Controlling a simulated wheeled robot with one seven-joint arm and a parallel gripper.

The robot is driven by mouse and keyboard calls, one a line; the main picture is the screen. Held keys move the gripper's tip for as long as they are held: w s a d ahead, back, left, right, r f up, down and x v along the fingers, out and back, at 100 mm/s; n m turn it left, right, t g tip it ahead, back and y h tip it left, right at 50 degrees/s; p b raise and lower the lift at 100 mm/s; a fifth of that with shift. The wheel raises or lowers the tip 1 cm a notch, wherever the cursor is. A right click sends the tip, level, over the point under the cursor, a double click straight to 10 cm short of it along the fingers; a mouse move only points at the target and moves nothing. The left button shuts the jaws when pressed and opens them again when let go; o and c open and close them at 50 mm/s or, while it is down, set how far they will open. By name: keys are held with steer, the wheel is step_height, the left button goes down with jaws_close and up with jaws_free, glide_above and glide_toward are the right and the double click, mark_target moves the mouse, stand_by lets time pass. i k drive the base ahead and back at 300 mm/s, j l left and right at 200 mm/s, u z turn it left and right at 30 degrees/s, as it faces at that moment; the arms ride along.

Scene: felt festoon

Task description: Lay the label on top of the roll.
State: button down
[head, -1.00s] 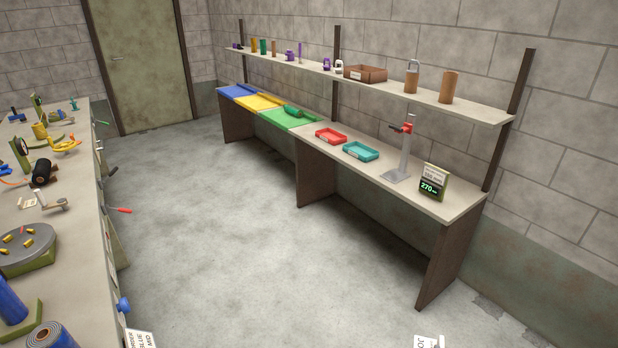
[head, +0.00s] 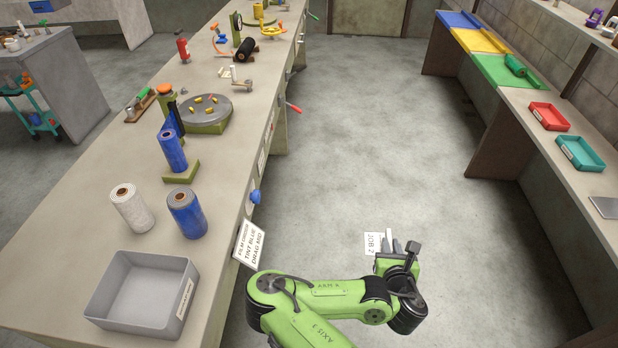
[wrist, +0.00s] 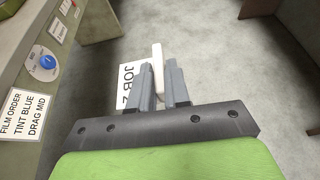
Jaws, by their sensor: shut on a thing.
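My gripper (head: 395,246) is held low over the open floor and is shut on a white label (head: 371,243) printed "JOB 2". In the wrist view the label (wrist: 129,88) sticks out to the left of the jaws, with a pale strip (wrist: 158,66) between the fingers.
A grey bin (head: 143,291) stands at the left bench's near end. A "FILM ORDER TINT BLUE DRAG MID" card (head: 249,244) and a blue knob (head: 254,197) are on the bench's front. Red (head: 549,116) and teal (head: 580,153) trays lie on the right bench. The aisle is clear.

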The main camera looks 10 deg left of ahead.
mark_target(180, 196)
steer(key=i+u, duration=0.2)
steer(key=u, duration=2.4)
